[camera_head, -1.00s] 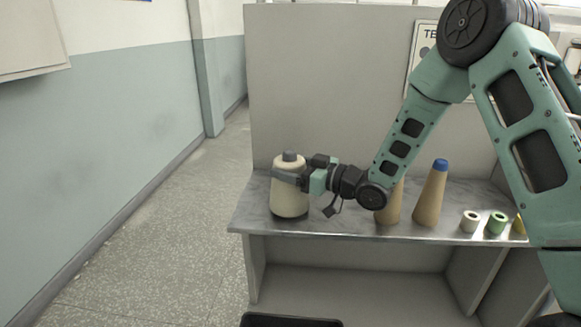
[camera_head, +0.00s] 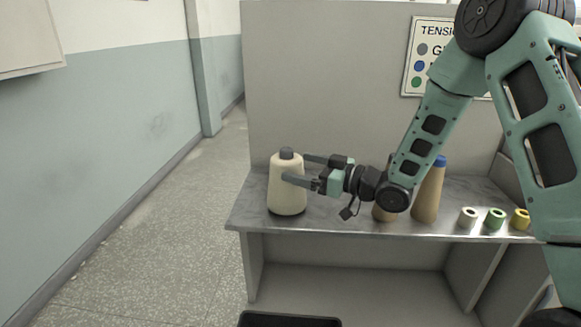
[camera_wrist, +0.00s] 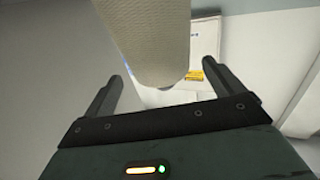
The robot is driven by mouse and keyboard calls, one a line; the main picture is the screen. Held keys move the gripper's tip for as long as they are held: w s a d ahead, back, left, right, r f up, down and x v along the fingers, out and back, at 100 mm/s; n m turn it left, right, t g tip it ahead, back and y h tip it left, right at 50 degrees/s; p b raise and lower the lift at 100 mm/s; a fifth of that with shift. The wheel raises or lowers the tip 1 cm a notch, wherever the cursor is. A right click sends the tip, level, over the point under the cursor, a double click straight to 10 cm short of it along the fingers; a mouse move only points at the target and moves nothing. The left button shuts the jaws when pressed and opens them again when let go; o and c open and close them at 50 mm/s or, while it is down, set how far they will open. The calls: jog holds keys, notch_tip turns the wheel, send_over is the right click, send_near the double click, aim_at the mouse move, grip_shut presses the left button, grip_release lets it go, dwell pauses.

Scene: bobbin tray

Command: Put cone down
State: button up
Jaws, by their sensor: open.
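A cream yarn cone (camera_head: 287,186) with a grey tip stands upright on the left end of the grey table (camera_head: 340,221). My gripper (camera_head: 293,169) is open at the cone's right side, its fingers pointing left toward the cone's upper part. In the wrist view the cone (camera_wrist: 155,35) is beyond and between the two spread fingers of my gripper (camera_wrist: 161,84), with gaps on both sides. The gripper holds nothing.
A tan cone with a blue tip (camera_head: 428,196) and another tan cone (camera_head: 384,213), partly behind my arm, stand to the right. Small white (camera_head: 468,217), green (camera_head: 495,218) and yellow (camera_head: 520,219) spools sit farther right. A sign (camera_head: 417,70) hangs on the back panel.

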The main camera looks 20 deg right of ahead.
jog(key=v, duration=0.7)
jog(key=g+h, duration=0.2)
jog(key=h, duration=0.3)
send_near(287, 188)
jog(key=x, duration=0.4)
jog(key=shift+w+b, duration=0.1)
jog(key=shift+b, duration=0.3)
jog(key=s+a+g+h, duration=0.2)
jog(key=s+g, duration=0.1)
jog(key=s, duration=0.7)
jog(key=s+a+m+g+h, duration=0.1)
jog(key=s+g, duration=0.3)
jog(key=s, duration=0.6)
jog(key=s+a+g+h, duration=0.3)
jog(key=s+h, duration=0.1)
jog(key=s, duration=0.6)
jog(key=shift+s+a+f+g, duration=0.2)
jog(key=shift+a+g, duration=0.2)
notch_tip(287, 188, up, 5)
jog(key=p, duration=0.5)
jog(key=shift+r, duration=0.2)
